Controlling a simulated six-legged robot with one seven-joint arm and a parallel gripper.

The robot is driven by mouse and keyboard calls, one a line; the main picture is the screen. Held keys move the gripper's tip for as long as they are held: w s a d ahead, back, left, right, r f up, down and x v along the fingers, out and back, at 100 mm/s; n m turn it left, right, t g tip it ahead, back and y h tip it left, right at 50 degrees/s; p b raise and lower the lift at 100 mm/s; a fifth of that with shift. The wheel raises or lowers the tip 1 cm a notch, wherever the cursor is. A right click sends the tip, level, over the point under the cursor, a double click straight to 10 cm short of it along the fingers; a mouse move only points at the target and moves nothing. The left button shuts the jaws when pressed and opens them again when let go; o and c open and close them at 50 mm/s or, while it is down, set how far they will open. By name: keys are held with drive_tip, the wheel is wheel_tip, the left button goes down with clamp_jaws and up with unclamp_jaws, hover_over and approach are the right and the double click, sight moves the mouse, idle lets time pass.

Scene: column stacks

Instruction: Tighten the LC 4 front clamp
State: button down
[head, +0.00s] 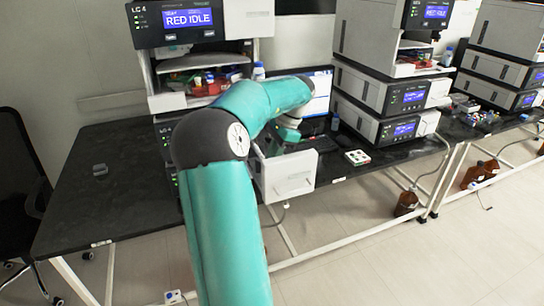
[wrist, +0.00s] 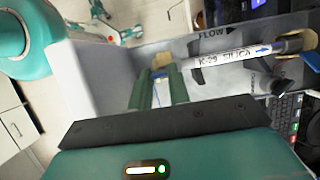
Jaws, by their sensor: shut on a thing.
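In the wrist view my gripper (wrist: 161,76) has its two green fingers closed about a tan clamp block (wrist: 162,60) at the left end of a white column. The column (wrist: 238,54) is labelled "K-29 SILICA" with a blue arrow. A second tan clamp (wrist: 309,42) is at its right end. "FLOW" is printed on the grey panel behind. The fingers partly hide the held clamp, so I cannot tell how tight it is. In the head view the LC 4 stack (head: 190,20) shows "RED IDLE"; my arm hides its lower part and my fingertips.
A white open compartment front (head: 286,176) juts out beside my arm. A monitor (head: 318,93) and a small white block with coloured buttons (head: 357,157) are to the right. Another instrument stack (head: 380,95) stands beyond. The left benchtop (head: 105,200) is mostly clear; a black chair (head: 20,190) is at far left.

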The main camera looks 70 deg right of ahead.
idle(0.4)
drive_tip(key=c, duration=1.3)
unclamp_jaws()
drive_tip(key=v, duration=1.3)
drive_tip(key=shift+s+d+r, duration=0.15)
drive_tip(key=shift+r, duration=0.2)
